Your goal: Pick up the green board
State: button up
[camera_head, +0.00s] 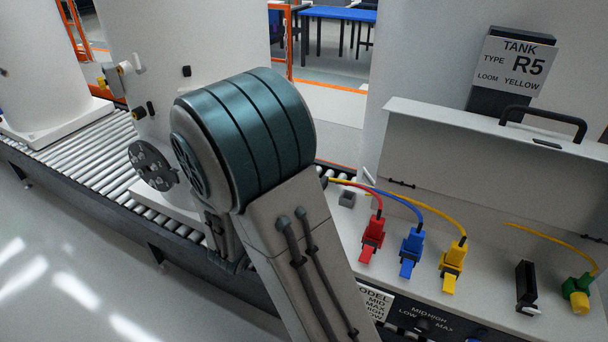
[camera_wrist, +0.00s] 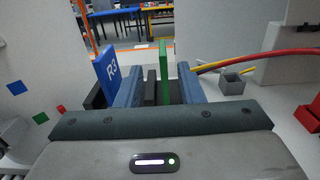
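The green board (camera_wrist: 164,62) stands upright in the wrist view, a thin plate seen nearly edge-on. A dark upright piece (camera_wrist: 150,86) is just left of it. My gripper (camera_wrist: 157,88) is open, with one blue-grey finger on each side of the board and the dark piece. A gap shows between the board and the right finger, and I see no contact. The board's lower end is hidden behind the gripper body. In the head view, my arm hides my gripper and the green board.
A blue board marked R3 (camera_wrist: 109,66) stands close to the left finger. A small grey open box (camera_wrist: 232,83) and cables are to the right. A roller conveyor (camera_head: 85,150) runs left.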

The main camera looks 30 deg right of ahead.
jog(key=p+x, duration=0.1)
jog(key=x, duration=0.4)
jog(key=shift+w+d, duration=0.15)
jog(key=shift+d, duration=0.1)
jog(key=shift+p+x, duration=1)
jog(key=shift+x, duration=1.8)
jog(key=shift+r, duration=0.1)
grip_shut()
